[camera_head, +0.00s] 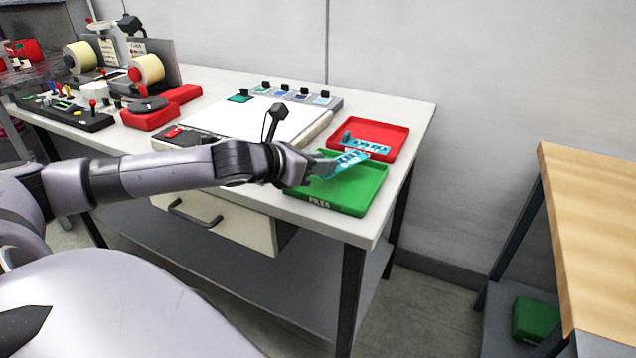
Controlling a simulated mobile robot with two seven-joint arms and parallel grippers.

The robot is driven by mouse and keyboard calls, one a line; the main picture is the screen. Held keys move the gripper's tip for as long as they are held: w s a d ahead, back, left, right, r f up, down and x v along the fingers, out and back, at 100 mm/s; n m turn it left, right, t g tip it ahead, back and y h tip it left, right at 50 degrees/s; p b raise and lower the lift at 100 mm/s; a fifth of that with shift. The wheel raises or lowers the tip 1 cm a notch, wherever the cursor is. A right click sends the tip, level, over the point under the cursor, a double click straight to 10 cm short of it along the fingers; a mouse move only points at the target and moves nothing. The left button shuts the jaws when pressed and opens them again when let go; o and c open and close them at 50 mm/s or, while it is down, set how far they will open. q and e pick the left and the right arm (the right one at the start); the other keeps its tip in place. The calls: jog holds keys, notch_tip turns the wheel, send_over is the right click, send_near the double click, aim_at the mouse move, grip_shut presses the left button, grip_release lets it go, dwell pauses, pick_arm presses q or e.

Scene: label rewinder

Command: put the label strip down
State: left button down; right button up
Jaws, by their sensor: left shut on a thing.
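My left gripper (318,168) is shut on a light-blue label strip (341,163) with white markings. It holds the tilted strip over the green tray (349,202); from this angle I cannot tell whether the strip touches the tray. The green tray sits at the table's front right corner and has white lettering on its front. Behind it is a red tray (389,152) with another blue strip (366,143) in it. My right gripper is not in view.
The white table (404,100) also bears a label rewinder with cream rolls (150,68), a control box (68,113), a white board (236,118) and a rack of small blocks (304,97). A wooden-topped table (600,215) stands at the right, across a floor gap.

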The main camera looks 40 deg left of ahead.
pick_arm(q)
notch_tip(320, 180, down, 4)
jog(key=shift+r+b, duration=0.1)
jog(key=shift+b, duration=0.25)
jog(key=c, duration=0.9)
grip_release()
jog(key=shift+o, duration=0.2)
